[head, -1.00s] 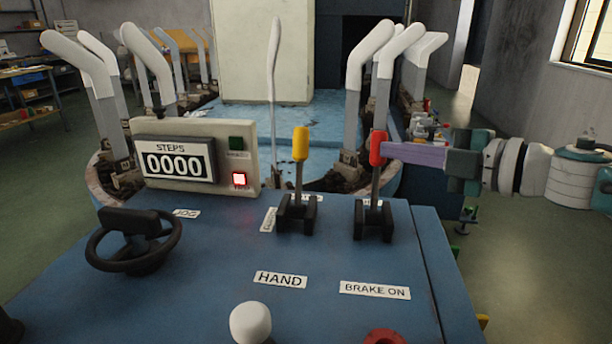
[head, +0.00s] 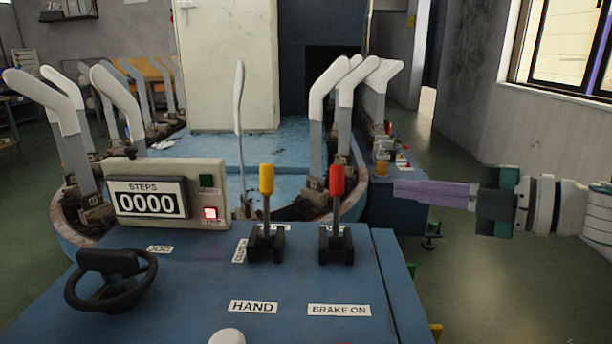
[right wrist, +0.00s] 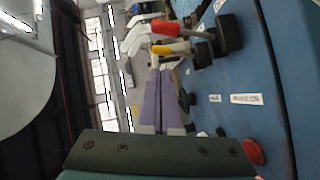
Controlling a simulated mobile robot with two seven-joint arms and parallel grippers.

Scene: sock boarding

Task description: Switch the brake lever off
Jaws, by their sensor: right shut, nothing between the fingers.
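The brake lever has a red knob (head: 337,180) on a grey stem and stands about upright in a black bracket (head: 337,246) on the blue console. The BRAKE ON label (head: 339,310) lies on the near side of the bracket; another label behind it is mostly hidden. My right gripper (head: 396,188), with purple fingers, is shut and empty to the right of the red knob, with a gap between them. My left gripper is not in view.
A yellow-knobbed lever (head: 266,180) stands left of the brake lever. The counter box (head: 165,193) reads 0000 and has a lit red lamp. A black handwheel (head: 112,280) is at the left. White sock forms (head: 328,85) rise behind the console. Space right of the console is open.

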